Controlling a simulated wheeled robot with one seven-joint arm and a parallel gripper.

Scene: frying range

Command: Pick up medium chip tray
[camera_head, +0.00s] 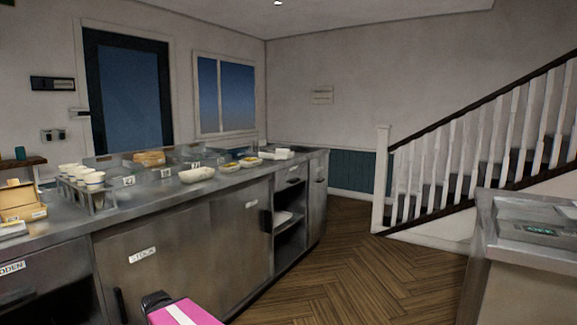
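Pale trays stand along the steel counter. An empty-looking white tray (197,174) is nearest, around the middle of the counter. Two smaller pale trays with yellowish food, one (230,167) and another (250,162), stand beyond it to the right. I cannot tell which tray is the medium chip tray, as the sizes have no readable label. My gripper's fingers are not in view. A pink and black part of my own body shows at the bottom edge, well apart from the trays.
The steel counter (190,224) has white cups (95,178) in a rack and a cardboard box (17,200) at the left. A white stack (276,154) lies at its far end. Another steel counter (510,255) stands right. The wooden floor (370,265) between them is clear.

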